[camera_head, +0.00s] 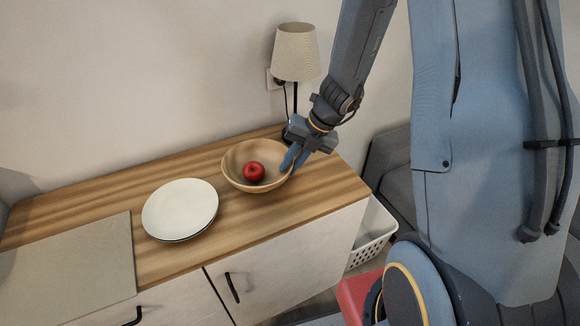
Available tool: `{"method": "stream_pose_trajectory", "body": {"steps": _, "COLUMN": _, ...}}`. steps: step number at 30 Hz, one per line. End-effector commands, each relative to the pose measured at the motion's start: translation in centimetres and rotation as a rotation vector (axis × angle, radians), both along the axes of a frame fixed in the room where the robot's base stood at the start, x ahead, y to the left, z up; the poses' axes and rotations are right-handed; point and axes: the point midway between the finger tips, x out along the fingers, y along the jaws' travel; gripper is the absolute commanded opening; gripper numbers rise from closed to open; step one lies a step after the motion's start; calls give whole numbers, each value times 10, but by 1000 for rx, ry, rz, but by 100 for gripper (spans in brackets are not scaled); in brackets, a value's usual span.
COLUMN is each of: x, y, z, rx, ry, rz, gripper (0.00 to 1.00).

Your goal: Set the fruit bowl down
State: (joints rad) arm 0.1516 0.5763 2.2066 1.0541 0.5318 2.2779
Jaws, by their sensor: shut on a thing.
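The fruit bowl (234,162) is a wide wooden bowl over the right half of the wooden cabinet top (100,185). A red apple (254,171) lies inside it. My gripper (292,160) is shut on the bowl's right rim, with its blue fingers at the wall. The bowl looks level and close to the wood. I cannot tell whether its base touches the top.
A pale plate (180,208) lies left of the bowl. A grey board or mat (70,270) covers the left front. A lamp (296,52) stands behind my gripper. A white basket (372,235) is beside the cabinet. Bare wood lies in front of the bowl.

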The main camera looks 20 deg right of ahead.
Motion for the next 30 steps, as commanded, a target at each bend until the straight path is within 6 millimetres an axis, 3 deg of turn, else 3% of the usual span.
{"method": "stream_pose_trajectory", "body": {"steps": 14, "x": 0, "y": 0, "z": -10, "rx": 1, "ry": -1, "rz": 0, "gripper": 0}}
{"method": "stream_pose_trajectory", "body": {"steps": 15, "x": 0, "y": 0, "z": -10, "rx": 0, "ry": -1, "rz": 0, "gripper": 19}}
{"method": "stream_pose_trajectory", "body": {"steps": 17, "x": 0, "y": 0, "z": -9, "rx": 0, "ry": -1, "rz": 0, "gripper": 29}}
{"method": "stream_pose_trajectory", "body": {"steps": 30, "x": 0, "y": -3, "z": 0, "rx": -1, "ry": -3, "rz": -1, "gripper": 31}}
